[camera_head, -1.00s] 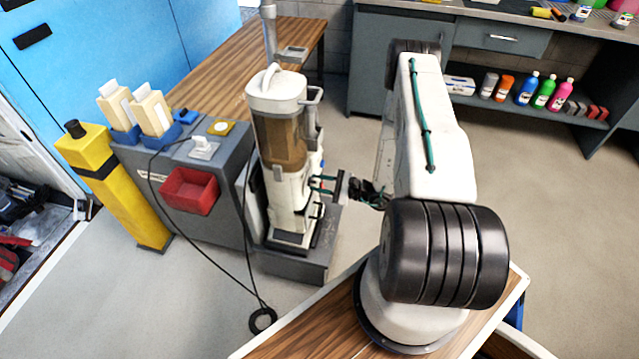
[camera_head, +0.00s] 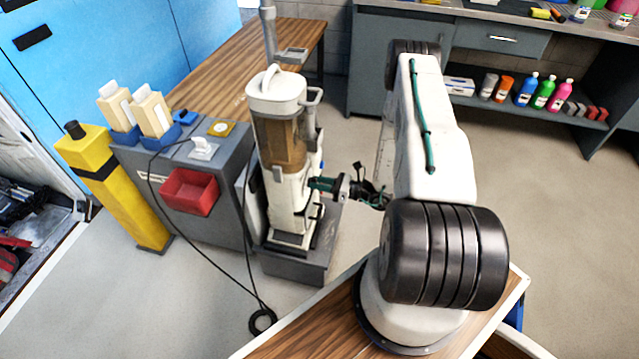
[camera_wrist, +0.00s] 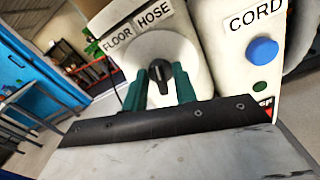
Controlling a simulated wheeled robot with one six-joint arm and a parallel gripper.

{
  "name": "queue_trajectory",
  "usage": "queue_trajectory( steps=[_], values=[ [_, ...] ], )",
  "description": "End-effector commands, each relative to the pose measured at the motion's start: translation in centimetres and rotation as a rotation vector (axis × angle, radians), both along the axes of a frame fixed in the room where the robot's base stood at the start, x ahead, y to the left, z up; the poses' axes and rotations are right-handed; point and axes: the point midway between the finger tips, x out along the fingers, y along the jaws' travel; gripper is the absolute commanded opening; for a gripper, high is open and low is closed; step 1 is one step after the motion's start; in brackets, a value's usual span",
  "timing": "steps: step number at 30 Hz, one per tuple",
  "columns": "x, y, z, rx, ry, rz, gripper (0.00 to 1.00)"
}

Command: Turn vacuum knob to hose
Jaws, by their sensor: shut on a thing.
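The vacuum (camera_head: 282,150) stands upright, white with a brown see-through bin. In the wrist view its black knob (camera_wrist: 161,77) sits in a round white dial. A FLOOR label (camera_wrist: 117,38) is at the dial's upper left and a HOSE label (camera_wrist: 155,14) is above it. The knob's ridge runs roughly upward, towards the HOSE label; I cannot tell exactly where its pointer sits. My gripper (camera_wrist: 161,88) is shut on the knob, with one teal finger on each side. In the head view my gripper (camera_head: 322,184) reaches the vacuum's right side; the knob is hidden there.
A blue button (camera_wrist: 262,50) under a CORD label and a small green spot are right of the dial. The vacuum stands on a grey base beside a cabinet with a red bin (camera_head: 190,191). A black cord (camera_head: 215,262) hangs to the floor. Floor right of the vacuum is clear.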

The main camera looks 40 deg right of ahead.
Motion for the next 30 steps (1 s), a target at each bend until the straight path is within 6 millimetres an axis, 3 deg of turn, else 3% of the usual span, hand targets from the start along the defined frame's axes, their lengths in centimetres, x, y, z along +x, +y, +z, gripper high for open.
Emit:
queue_trajectory(
  steps=[15, 30],
  values=[
    [0.21, -0.42, 0.01, 0.311, 0.24, -0.005, 0.05],
    [0.28, -0.5, -0.02, 0.402, 0.31, -0.006, 0.05]
  ],
)
